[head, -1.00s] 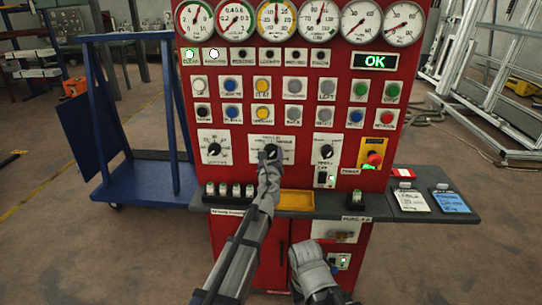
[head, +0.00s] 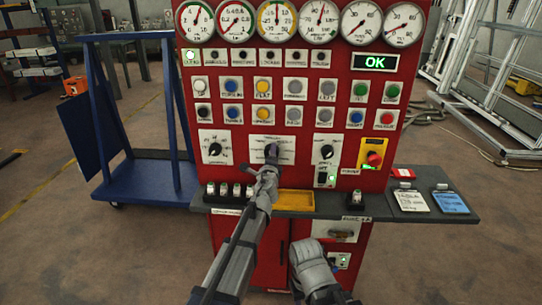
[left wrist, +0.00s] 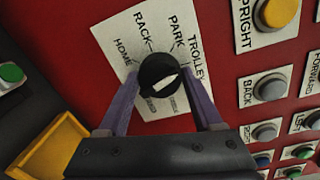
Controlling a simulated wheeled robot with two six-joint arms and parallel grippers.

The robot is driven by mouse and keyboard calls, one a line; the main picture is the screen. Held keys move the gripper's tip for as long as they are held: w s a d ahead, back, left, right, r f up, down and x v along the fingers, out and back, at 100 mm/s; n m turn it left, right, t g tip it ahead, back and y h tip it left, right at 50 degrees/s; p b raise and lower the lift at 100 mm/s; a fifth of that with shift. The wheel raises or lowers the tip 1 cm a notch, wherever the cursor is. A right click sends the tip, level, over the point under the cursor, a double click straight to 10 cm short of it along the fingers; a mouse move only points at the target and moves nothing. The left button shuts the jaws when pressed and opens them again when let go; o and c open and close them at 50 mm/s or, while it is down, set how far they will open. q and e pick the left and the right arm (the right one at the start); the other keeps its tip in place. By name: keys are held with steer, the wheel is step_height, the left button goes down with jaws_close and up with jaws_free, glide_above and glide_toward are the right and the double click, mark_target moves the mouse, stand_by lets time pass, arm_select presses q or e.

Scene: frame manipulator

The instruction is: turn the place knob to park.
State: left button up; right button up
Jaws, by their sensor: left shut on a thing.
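The place knob (left wrist: 160,75) is a black round knob with a white mark, on a white plate lettered HOME, RACK, PARK and TROLLEY. Its white mark lies slanted, rising to the right; I cannot tell for sure which label it points at. My left gripper (left wrist: 163,92) has its two purple-grey fingers on opposite sides of the knob, shut on it. In the head view my left gripper (head: 271,155) covers most of the knob, in front of the plate (head: 286,143). My right arm's end (head: 312,262) is low in front of the panel, its fingers not clearly visible.
The red panel (head: 345,105) carries gauges, buttons and a lit OK display (head: 375,62). Other knobs (head: 214,149) (head: 326,151) flank the plate. A yellow tray (head: 296,201) sits on the grey shelf (head: 420,184) below. A blue trolley (head: 150,182) stands to the left.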

arm_select(q)
steer(key=n, duration=0.4)
steer(key=shift+n, duration=0.7)
steer(key=o, duration=1.4)
steer(key=shift+c, duration=0.2)
steer(key=shift+s, duration=0.1)
steer(key=s, duration=0.7)
steer(key=shift+s+r, duration=0.15)
steer(key=shift+s, duration=0.2)
